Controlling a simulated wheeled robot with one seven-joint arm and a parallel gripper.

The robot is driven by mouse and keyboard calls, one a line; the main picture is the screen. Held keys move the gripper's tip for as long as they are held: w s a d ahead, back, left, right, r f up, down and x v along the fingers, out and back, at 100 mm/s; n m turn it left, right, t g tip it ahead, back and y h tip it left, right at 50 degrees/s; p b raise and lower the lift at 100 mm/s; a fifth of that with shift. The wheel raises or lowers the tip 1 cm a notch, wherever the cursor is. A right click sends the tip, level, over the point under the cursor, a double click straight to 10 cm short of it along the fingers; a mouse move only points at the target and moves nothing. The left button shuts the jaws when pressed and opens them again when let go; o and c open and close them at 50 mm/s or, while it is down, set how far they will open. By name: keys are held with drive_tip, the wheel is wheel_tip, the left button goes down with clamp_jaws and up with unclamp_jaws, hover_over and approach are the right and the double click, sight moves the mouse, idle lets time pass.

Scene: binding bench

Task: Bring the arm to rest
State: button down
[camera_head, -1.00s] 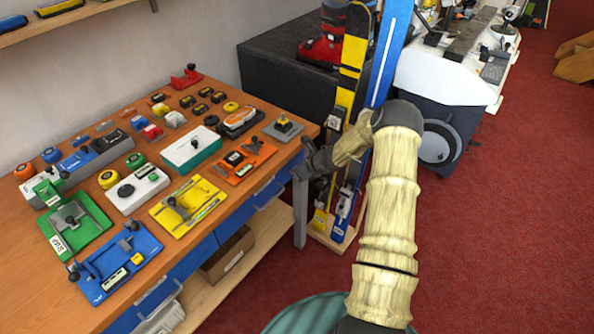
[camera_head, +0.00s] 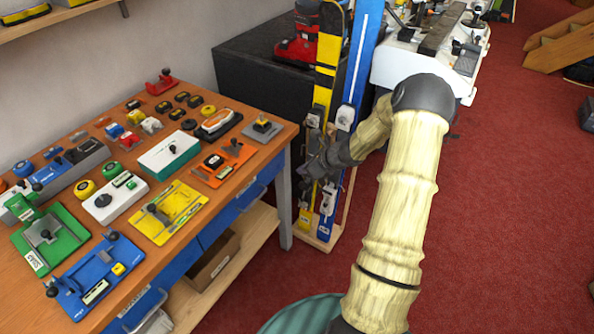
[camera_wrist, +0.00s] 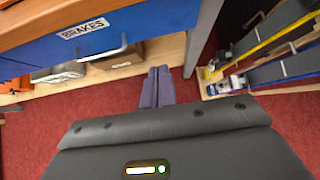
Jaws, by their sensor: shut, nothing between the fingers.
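My arm reaches up and bends back left in the head view, over the red floor. My gripper (camera_wrist: 157,84) shows in the wrist view with its two fingers together and nothing between them. It points toward the gap between the bench leg and the ski stand. In the head view the gripper (camera_head: 308,178) is a small dark shape in front of the skis, right of the bench corner. It appears clear of the bench, but its distance from the skis is hard to judge.
The wooden bench (camera_head: 262,143) at left carries coloured jigs and several small boxes. Yellow and blue skis (camera_head: 357,62) stand upright in a wooden stand (camera_head: 322,240). A black cabinet (camera_head: 262,75) is behind. A drawer labelled BRAKES (camera_wrist: 75,40) is near the gripper. Red floor (camera_head: 490,230) is open at right.

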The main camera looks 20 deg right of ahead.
drive_tip(key=shift+r, duration=0.1)
idle(0.4)
drive_tip(key=s+a+r+n+g+h+p, duration=0.1)
drive_tip(key=s+a+r+n+g+p, duration=0.35)
drive_tip(key=s+a+r+n, duration=0.8)
drive_tip(key=s+a+r+n+h+p, duration=0.3)
drive_tip(key=s+r+n, duration=0.8)
drive_tip(key=n, duration=0.5)
drive_tip(key=shift+s+n+h+p, duration=0.35)
drive_tip(key=shift+s+h+p, duration=0.2)
drive_tip(key=shift+p, duration=0.5)
